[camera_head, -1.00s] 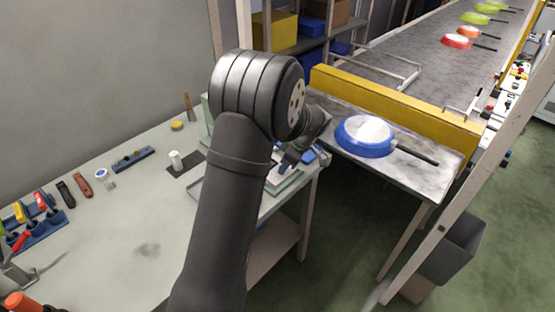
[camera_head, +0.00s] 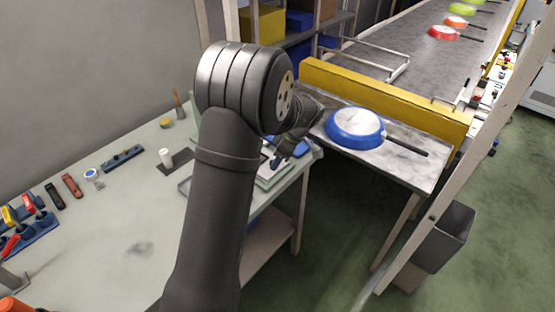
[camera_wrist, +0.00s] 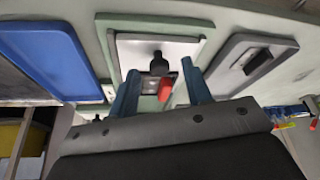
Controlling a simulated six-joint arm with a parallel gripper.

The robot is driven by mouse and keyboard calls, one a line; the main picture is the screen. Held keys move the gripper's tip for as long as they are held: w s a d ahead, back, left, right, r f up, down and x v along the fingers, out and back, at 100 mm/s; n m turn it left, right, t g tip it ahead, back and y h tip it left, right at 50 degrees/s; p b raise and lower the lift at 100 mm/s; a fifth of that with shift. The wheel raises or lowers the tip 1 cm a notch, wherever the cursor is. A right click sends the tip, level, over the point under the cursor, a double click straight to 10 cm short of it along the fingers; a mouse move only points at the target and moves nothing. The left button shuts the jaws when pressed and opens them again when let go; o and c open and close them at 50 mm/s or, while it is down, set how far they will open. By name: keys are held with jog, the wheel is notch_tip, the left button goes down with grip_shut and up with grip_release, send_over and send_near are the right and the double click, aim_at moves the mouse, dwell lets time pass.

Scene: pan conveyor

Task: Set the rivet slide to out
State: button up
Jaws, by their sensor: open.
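In the wrist view a green-edged fixture (camera_wrist: 104,58) holds a pale plate (camera_wrist: 185,50). A black knob (camera_wrist: 157,63) and a red piece (camera_wrist: 165,90) stand on it; I cannot tell which of these is the rivet slide or how it is set. My gripper (camera_wrist: 160,86) is open, its two blue fingers to either side of the red piece. I cannot tell whether they touch it. In the head view my gripper (camera_head: 274,163) is low over the fixture (camera_head: 277,177) at the bench's right end, and my arm hides part of it.
A blue tray (camera_wrist: 45,55) and a grey tray (camera_wrist: 228,83) flank the fixture. A blue pan (camera_head: 354,124) sits on the metal table (camera_head: 395,165) to the right, before a yellow rail (camera_head: 385,93). Several pans stand on the conveyor. The bench's front left (camera_head: 100,270) is mostly clear.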

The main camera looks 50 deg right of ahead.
jog(key=v, duration=1.6)
jog(key=shift+s, duration=0.2)
jog(key=shift+r, duration=0.1)
jog(key=x, duration=1.7)
jog(key=shift+w, duration=0.35)
